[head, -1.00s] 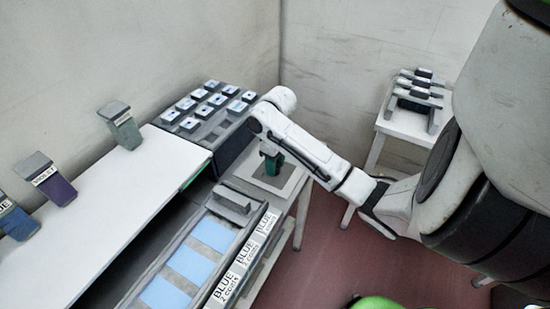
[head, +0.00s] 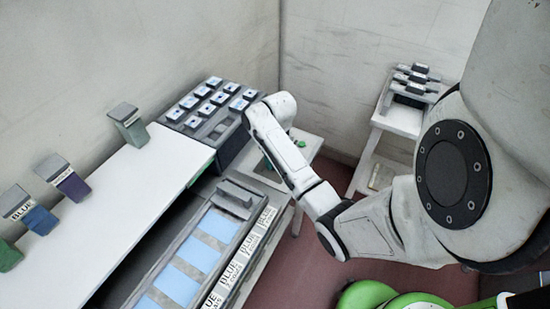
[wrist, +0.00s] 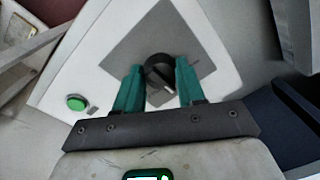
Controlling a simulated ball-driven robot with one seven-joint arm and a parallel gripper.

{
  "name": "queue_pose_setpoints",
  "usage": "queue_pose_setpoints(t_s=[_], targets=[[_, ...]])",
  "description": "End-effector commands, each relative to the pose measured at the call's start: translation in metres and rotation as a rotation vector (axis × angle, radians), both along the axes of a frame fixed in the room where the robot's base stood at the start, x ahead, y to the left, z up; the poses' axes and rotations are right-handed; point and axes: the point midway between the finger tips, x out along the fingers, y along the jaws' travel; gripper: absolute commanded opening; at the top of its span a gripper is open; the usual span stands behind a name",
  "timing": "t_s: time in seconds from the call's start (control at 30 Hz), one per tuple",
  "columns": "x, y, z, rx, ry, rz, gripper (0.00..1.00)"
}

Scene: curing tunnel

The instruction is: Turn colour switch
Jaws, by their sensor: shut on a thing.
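The colour switch is a round black knob (wrist: 160,73) with a pale pointer mark, set on a grey square plate (wrist: 133,40) on a white panel. My gripper (wrist: 160,80) has teal fingers on both sides of the knob in the wrist view and is shut on it. In the head view, my forearm hides the knob, and only a little teal of my gripper (head: 266,164) shows beside the arm over the plate.
A green button (wrist: 76,103) sits on the same panel. A grey unit with several pale tiles (head: 209,109) stands behind. A tray of blue panels (head: 196,253) labelled BLUE runs in front. Several coloured blocks (head: 71,183) stand along the white board (head: 105,221). A small white stand (head: 400,119) is at the back right.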

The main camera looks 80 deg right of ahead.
Motion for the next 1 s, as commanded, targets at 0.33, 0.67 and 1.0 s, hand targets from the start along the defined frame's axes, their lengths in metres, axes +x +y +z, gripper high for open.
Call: queue_pose_setpoints(t_s=[0.33, 0.67, 1.0], targets=[[0.0013, -0.0004, 0.0008, -0.002, -0.003, -0.054, 0.09], [0.0017, -0.0008, 0.0013, -0.004, -0.005, -0.056, 0.09], [0.001, -0.0005, 0.0009, -0.002, -0.003, -0.057, 0.64]])
